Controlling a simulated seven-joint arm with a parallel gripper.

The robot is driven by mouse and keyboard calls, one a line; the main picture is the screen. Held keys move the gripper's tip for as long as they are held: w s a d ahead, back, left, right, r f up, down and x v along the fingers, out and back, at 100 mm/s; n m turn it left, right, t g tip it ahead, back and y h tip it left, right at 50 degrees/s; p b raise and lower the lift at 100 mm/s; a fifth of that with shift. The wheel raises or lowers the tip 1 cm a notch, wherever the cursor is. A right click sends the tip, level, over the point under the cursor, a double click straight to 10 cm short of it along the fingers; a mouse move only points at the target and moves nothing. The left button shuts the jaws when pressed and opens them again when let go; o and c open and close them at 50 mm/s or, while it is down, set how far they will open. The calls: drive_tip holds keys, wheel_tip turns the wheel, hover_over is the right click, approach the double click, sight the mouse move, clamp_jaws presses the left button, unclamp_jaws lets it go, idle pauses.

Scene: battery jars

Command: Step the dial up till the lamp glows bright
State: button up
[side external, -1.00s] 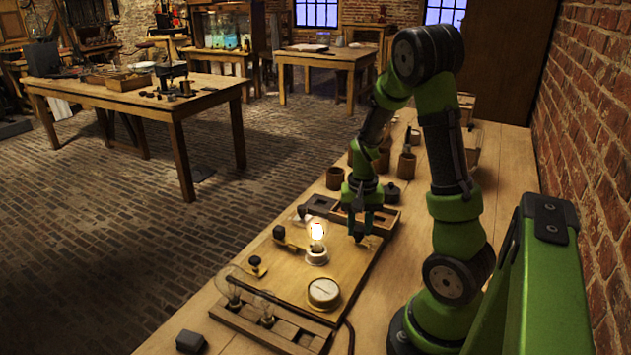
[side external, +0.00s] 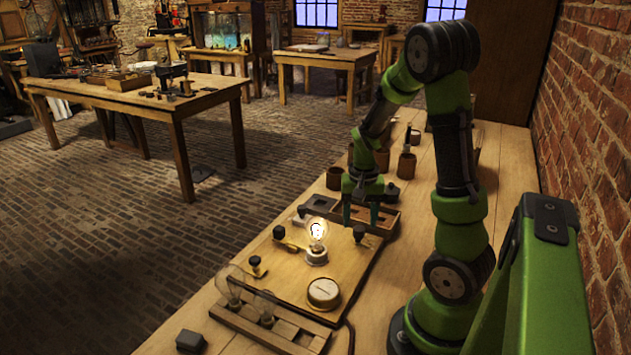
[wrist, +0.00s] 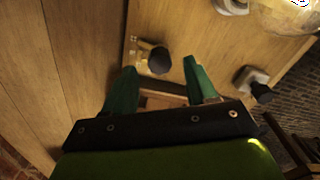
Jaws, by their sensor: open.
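A glass lamp (side external: 317,231) stands lit in a white holder on the wooden board (side external: 290,275), its filament glowing yellow-white. Part of its bulb shows at the top right in the wrist view (wrist: 285,15). A black knob (side external: 359,232) stands near the board's right edge; it shows on a brass base in the wrist view (wrist: 155,60). I cannot tell for certain that it is the dial. My gripper (side external: 361,218) is open and empty above this knob, fingers apart. In the wrist view the knob lies beyond the gap between the fingertips (wrist: 160,75).
A round white meter (side external: 323,292) sits at the board's front. Two more black knobs (side external: 279,232) (side external: 257,262) stand along its left side. A wooden tray (side external: 380,222) and brown jars (side external: 406,165) are behind.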

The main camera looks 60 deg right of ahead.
sight(359, 227)
wheel_tip(359, 227, up, 14)
drive_tip(key=shift+r, duration=0.25)
drive_tip(key=a+r+n+t+y, duration=0.2)
drive_tip(key=a+n+t, duration=0.5)
drive_tip(key=a, duration=1.7)
drive_tip(key=shift+r+n, duration=0.5)
drive_tip(key=shift+n, duration=0.5)
drive_tip(key=shift+c, duration=0.4)
